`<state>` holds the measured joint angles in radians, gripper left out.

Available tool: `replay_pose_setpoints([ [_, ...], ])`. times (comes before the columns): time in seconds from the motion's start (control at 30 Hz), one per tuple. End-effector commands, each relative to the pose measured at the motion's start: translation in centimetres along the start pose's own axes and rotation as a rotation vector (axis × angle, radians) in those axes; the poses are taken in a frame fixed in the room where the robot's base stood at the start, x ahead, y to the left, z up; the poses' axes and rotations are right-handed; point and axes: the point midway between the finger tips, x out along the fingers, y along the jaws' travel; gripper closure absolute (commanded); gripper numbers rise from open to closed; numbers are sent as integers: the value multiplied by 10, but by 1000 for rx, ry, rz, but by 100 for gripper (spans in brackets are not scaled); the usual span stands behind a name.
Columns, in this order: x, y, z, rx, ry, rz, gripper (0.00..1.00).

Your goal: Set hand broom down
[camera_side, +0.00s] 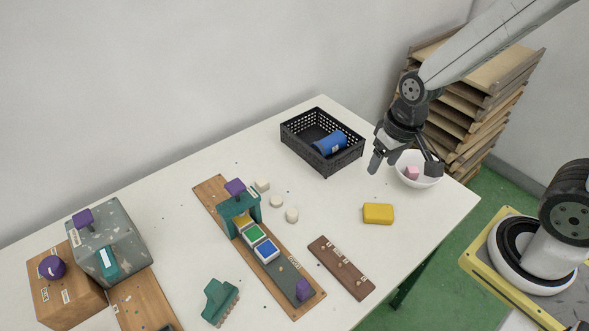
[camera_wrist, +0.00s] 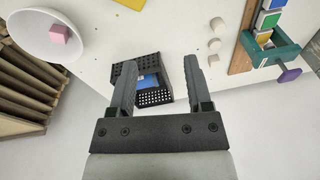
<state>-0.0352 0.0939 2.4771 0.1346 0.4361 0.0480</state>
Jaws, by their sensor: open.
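The hand broom (camera_side: 219,302), teal with a pale bristle edge, lies on the white table at the front, left of the long wooden board in the side view. It is not seen in the wrist view. My gripper (camera_side: 404,168) is open and empty, high at the right side of the table, far from the broom. In the wrist view my gripper (camera_wrist: 172,62) has its fingers spread with nothing between them but the table and black crate beyond.
A black crate (camera_side: 326,169) holds a blue cylinder (camera_side: 331,143). A white bowl (camera_side: 424,182) with a pink cube (camera_side: 411,173) is near my gripper. A yellow block (camera_side: 378,214), a labelled dark strip (camera_side: 341,268) and a wooden board (camera_side: 209,190) with coloured tiles lie on the table.

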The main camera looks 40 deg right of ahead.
Motion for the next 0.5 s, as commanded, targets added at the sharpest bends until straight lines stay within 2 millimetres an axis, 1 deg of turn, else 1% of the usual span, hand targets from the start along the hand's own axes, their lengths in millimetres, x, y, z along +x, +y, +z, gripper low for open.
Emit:
replay_pose_setpoints([
  [0.03,-4,7,2,-34,32,15,36],
  [0.1,-8,14,4,-82,64,34,36],
  [0.2,-11,19,5,-122,92,49,36],
  [0.5,-12,21,6,-140,101,56,36],
])
